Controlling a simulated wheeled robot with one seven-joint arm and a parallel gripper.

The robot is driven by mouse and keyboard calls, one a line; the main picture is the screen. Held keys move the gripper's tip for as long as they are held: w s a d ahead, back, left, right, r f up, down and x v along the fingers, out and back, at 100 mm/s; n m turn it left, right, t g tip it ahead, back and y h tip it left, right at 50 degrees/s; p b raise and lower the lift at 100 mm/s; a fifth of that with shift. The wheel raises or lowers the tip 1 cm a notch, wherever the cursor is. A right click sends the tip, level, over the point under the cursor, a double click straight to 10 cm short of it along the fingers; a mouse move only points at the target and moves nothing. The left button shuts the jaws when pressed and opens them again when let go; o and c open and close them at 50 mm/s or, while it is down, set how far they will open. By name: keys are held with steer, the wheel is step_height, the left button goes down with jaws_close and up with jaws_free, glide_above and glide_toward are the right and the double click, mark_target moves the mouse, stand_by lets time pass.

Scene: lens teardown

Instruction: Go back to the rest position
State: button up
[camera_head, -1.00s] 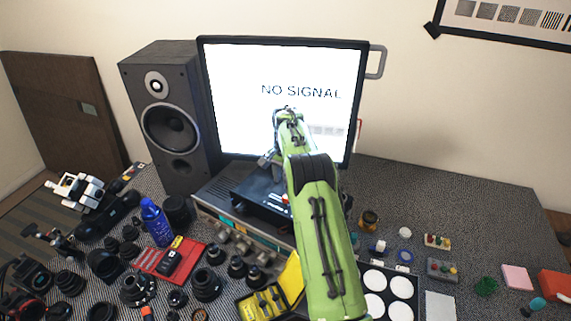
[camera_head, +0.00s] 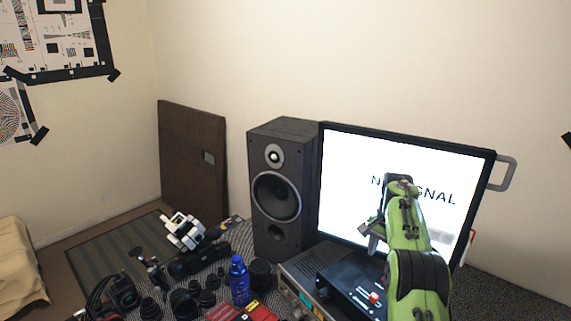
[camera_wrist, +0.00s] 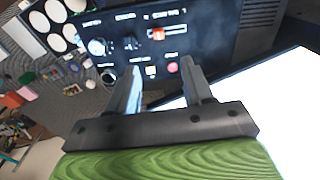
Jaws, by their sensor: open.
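My gripper (camera_wrist: 160,68) is open and empty in the wrist view, its two fingers apart with nothing between them. In the head view, my green arm rises in front of the monitor, and the gripper (camera_head: 371,236) shows as a small grey shape beside it, partly hidden. Beyond the fingers in the wrist view is a black control box (camera_wrist: 210,42) with knobs, a red slider and buttons. The gripper looks apart from it. The same box (camera_head: 345,292) sits on a grey unit (camera_head: 296,270) in the head view.
The lit monitor (camera_head: 345,175) stands behind my arm, with a black speaker (camera_head: 278,235) to its left. A blue bottle (camera_head: 239,282), a white microscope-like device (camera_head: 184,231) and several dark lens parts crowd the table at left. White discs (camera_wrist: 57,12) show in the wrist view.

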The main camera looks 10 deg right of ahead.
steer(key=s+a+r+n+t+b, duration=0.25)
steer(key=s+a+r+n, duration=0.35)
steer(key=s+a+r, duration=0.75)
steer(key=s+a+f+n+t, duration=0.1)
steer(key=s+a+f+n, duration=0.1)
steer(key=s, duration=0.9)
steer(key=s+a+f+n+t+b, duration=0.1)
steer(key=s+f, duration=0.4)
steer(key=s, duration=0.6)
steer(key=a+n+t, duration=0.1)
steer(key=a+n, duration=0.1)
steer(key=shift+a+f+n, duration=0.15)
steer(key=shift+f+n, duration=0.05)
steer(key=shift+n, duration=0.1)
steer(key=shift+s, duration=0.1)
